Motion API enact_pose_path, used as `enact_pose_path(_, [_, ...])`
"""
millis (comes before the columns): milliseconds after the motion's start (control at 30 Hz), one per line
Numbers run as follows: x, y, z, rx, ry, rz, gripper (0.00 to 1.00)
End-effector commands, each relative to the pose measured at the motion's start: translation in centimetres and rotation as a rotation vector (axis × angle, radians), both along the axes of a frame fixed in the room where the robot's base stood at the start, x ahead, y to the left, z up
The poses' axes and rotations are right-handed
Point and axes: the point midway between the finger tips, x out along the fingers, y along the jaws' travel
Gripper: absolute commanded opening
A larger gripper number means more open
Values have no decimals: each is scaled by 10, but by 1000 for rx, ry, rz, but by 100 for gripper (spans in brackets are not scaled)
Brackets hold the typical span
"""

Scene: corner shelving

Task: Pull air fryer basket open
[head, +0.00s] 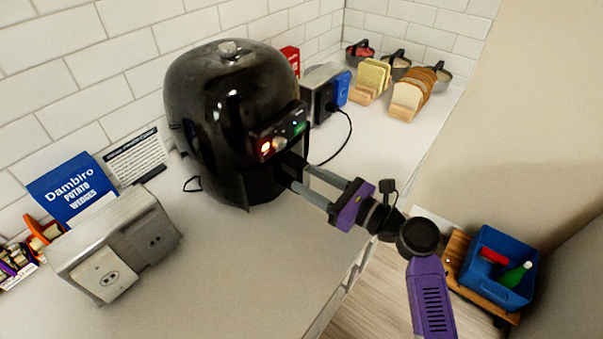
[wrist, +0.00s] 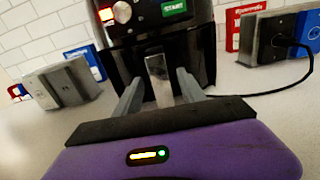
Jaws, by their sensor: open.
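The black air fryer (head: 215,105) stands upright on the counter against the tiled wall, with a lit control panel (head: 277,133) on its front. Its basket (wrist: 205,75) is the lower front part and looks closed. The basket handle (wrist: 158,80) sticks out toward me in the wrist view. My gripper (head: 295,178) is at the front of the basket. Its two grey fingers are open, one on each side of the handle (wrist: 158,80). I cannot tell whether either finger touches it. In the head view the fingers largely hide the handle.
A metal outlet box (head: 115,240) and a blue potato wedges box (head: 72,190) stand left of the fryer. A black cord (head: 345,140) runs beside the fryer. The counter in front is clear.

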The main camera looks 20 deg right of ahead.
Motion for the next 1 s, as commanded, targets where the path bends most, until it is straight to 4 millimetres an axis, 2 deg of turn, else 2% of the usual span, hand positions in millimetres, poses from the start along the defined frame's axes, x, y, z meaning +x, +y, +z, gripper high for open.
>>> enact_pose_path(200, [18,13,0,-1,1,0,47])
enact_pose_path(533, [22,15,0,-2,-1,-1,47])
enact_pose_path(567, [22,15,0,-2,0,-1,43])
enact_pose_path(700, [21,15,0,-1,-1,-1,16])
enact_pose_path(800, [21,15,0,-1,0,-1,0])
enact_pose_path(1000, [21,15,0,-1,0,-1,0])
